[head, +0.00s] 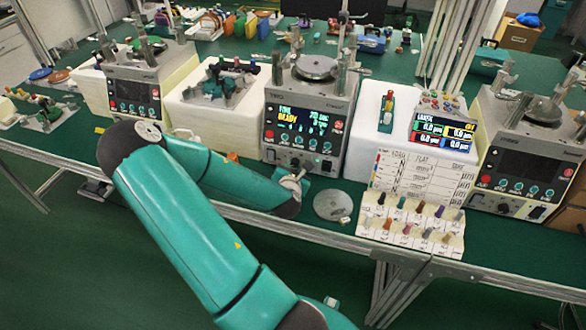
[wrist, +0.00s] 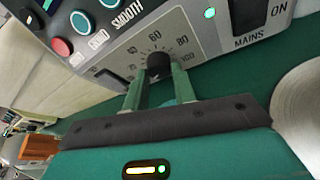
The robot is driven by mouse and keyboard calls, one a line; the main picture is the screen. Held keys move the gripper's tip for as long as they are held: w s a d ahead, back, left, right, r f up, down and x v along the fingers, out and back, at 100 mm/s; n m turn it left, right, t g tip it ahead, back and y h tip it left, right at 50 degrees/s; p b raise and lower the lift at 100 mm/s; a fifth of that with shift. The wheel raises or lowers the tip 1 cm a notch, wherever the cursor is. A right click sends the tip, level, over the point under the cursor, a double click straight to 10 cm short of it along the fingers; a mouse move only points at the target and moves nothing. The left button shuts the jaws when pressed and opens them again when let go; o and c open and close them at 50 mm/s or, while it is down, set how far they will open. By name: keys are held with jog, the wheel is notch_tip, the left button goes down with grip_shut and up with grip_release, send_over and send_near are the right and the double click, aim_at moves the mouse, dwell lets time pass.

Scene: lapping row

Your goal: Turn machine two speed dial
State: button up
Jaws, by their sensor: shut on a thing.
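The middle of three lapping machines (head: 344,146) stands at the bench's front edge, its lit display (head: 297,121) showing yellow and blue text. In the wrist view its speed dial (wrist: 158,62) is a dark round knob on a grey scale plate with 60 and 80 readable. My gripper (wrist: 159,80) is shut on the knob, one green finger on each side. In the head view my gripper (head: 293,180) reaches the lower front of this machine. The dial's pointer cannot be made out.
A mains switch (wrist: 248,12), labelled ON, sits right of the dial, with a green lamp (wrist: 210,12) between them. Red and teal buttons (wrist: 62,47) lie to the left. A round metal disc (head: 332,205) and a white rack of coloured-handled pieces (head: 410,222) are close on the right.

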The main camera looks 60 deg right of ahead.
jog(key=shift+s+d+f+m+t, duration=0.1)
jog(key=shift+m+t, duration=0.3)
jog(key=shift+m, duration=0.2)
jog(key=shift+f+m+t, duration=0.1)
jog(key=shift+m+t, duration=0.3)
jog(key=shift+m, duration=0.2)
jog(key=shift+m+t+h, duration=0.3)
jog(key=shift+m+t, duration=0.5)
jog(key=shift+m, duration=0.6)
jog(key=o, duration=1)
jog(key=shift+d, duration=0.1)
